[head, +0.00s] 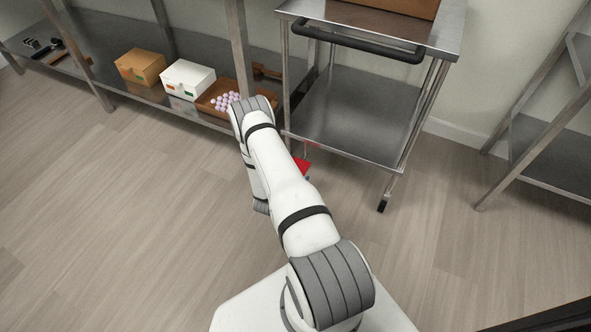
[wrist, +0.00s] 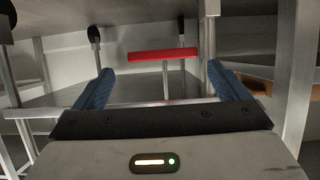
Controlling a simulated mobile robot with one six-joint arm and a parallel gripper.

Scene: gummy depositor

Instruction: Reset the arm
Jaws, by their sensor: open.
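My gripper (wrist: 160,70) shows in the wrist view with its two blue fingers wide apart and nothing between them. In the head view my white arm reaches forward toward the steel cart, and its end is mostly hidden behind its own links. A red piece (head: 302,166) shows just right of the arm, low beside the cart's near left leg. A red bar on a thin metal post also shows in the wrist view (wrist: 150,56), beyond the fingers. I cannot tell whether they touch it.
The steel cart (head: 358,112) with a black handle (head: 357,42) stands ahead. Left of it, a low shelf (head: 98,72) holds an orange box (head: 140,66), a white box (head: 187,80) and a brown tray (head: 207,101) with pinkish balls. Another rack (head: 540,130) stands right. The floor (head: 120,220) left is clear.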

